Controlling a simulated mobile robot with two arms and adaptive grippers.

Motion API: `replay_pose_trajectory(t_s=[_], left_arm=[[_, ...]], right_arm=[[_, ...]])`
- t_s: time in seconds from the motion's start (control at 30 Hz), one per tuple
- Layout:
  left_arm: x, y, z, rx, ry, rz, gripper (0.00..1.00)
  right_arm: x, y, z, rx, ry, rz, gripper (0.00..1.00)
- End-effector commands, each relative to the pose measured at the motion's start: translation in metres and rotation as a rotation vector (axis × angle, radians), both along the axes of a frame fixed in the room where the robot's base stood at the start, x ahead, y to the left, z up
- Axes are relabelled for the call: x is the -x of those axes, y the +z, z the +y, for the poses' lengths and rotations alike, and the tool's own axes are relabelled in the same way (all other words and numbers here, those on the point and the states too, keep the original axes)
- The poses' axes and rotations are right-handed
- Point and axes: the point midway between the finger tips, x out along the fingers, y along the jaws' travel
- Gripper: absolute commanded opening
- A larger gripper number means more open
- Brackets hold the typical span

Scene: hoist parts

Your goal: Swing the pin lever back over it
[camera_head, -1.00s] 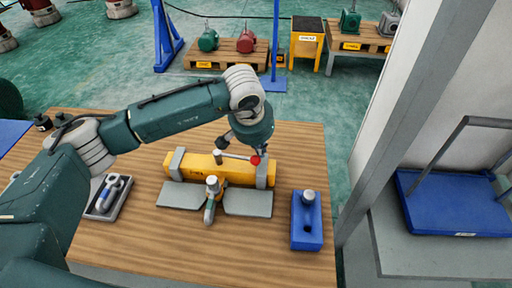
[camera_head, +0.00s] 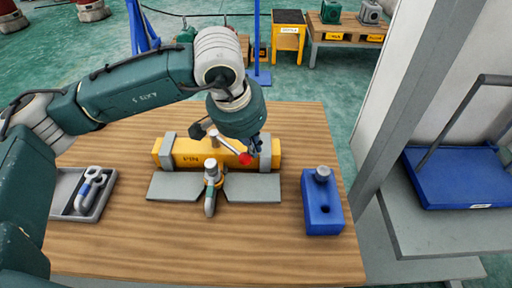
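A yellow beam (camera_head: 187,153) with grey end brackets lies across the wooden table. A pale pin lever (camera_head: 229,145) with a red knob (camera_head: 245,158) slants from a grey pivot post above the beam toward the front right. In front of the beam, a hook-like part (camera_head: 210,201) with a grey pin on top lies between two grey plates (camera_head: 253,188). My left gripper (camera_head: 228,138) is over the beam with its dark fingers spread; one finger is close beside the red knob, and contact is unclear. My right gripper is not in view.
A blue block (camera_head: 322,216) with a hole and a grey pin stands at the right of the table. A grey tray (camera_head: 66,185) holding a shackle-like part is at the left. A grey post (camera_head: 400,125) rises beyond the table's right edge. The front of the table is clear.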

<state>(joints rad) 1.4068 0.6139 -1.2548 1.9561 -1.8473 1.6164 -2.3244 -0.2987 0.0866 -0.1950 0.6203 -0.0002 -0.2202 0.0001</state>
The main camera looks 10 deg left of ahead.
Motion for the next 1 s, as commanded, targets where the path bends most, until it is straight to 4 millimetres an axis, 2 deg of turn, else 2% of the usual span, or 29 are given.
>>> replay_pose_trajectory(t_s=[0.1, 0.2, 0.47, 0.63, 0.77, 1.0], left_arm=[[0.002, 0.000, 0.000, 0.001, 0.000, 0.000, 0.00], [0.002, 0.000, 0.001, 0.001, 0.000, 0.000, 0.00], [0.002, 0.001, 0.001, 0.001, 0.000, 0.000, 0.00], [0.002, 0.004, 0.001, 0.002, 0.000, -0.001, 0.00], [0.006, 0.020, 0.003, 0.002, 0.000, -0.004, 0.00], [0.020, 0.069, 0.010, 0.003, 0.000, -0.006, 0.00]], right_arm=[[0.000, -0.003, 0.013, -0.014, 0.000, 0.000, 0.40], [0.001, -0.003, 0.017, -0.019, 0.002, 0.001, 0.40], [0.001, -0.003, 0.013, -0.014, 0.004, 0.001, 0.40], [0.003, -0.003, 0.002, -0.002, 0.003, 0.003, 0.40], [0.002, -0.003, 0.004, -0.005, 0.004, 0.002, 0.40], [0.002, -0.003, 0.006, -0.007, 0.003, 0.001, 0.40]])
